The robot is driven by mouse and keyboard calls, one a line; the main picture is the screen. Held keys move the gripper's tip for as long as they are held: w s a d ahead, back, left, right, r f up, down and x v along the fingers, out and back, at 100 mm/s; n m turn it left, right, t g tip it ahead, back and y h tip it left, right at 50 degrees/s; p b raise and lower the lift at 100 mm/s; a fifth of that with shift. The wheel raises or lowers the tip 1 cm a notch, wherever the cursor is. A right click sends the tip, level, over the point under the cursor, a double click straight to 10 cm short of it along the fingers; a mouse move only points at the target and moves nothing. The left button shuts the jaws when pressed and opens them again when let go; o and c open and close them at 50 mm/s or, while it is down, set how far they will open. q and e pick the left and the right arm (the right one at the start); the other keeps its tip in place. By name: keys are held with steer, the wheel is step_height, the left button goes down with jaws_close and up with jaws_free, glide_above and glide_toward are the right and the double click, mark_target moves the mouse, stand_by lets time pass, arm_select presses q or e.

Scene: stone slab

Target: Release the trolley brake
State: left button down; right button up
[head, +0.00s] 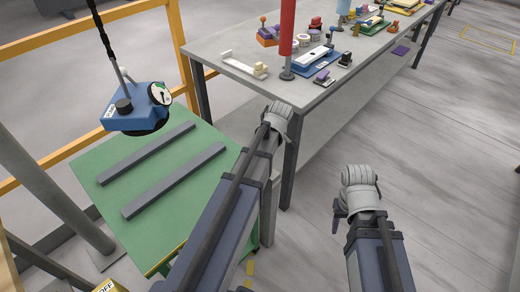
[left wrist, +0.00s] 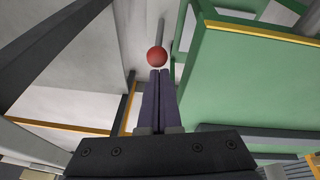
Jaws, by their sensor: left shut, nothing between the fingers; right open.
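A green trolley (head: 155,190) stands at the left in the head view, with its green frame (left wrist: 250,80) also at the right of the left wrist view. A red ball knob (left wrist: 157,57) on a grey rod, apparently the brake lever, shows in the left wrist view. My left gripper (left wrist: 160,74) is shut and empty, its fingertips just short of the knob in the picture; contact cannot be told. In the head view its fingers are hidden by my arm. My right gripper (head: 338,216) is open, partly hidden by its wrist, over bare floor.
Two grey bars (head: 170,180) lie on the trolley top. A blue lifting device (head: 142,108) with a gauge hangs above it. A grey workbench (head: 235,85) with several tools stands behind. An orange rail (head: 60,40) runs at left. The floor at right is free.

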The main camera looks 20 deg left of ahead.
arm_select(q)
steer(key=s+d+t+y+b, duration=0.2)
steer(key=d+y+b, duration=0.4)
steer(key=b, duration=0.1)
steer(key=shift+d+f, duration=0.25)
steer(key=shift+d, duration=0.1)
arm_select(e)
step_height(320, 180, down, 8)
steer(key=shift+r, duration=0.2)
arm_select(q)
steer(key=shift+s+r, duration=0.1)
steer(key=shift+r+p, duration=0.6)
steer(key=shift+r, duration=0.1)
arm_select(e)
steer(key=shift+r, duration=0.8)
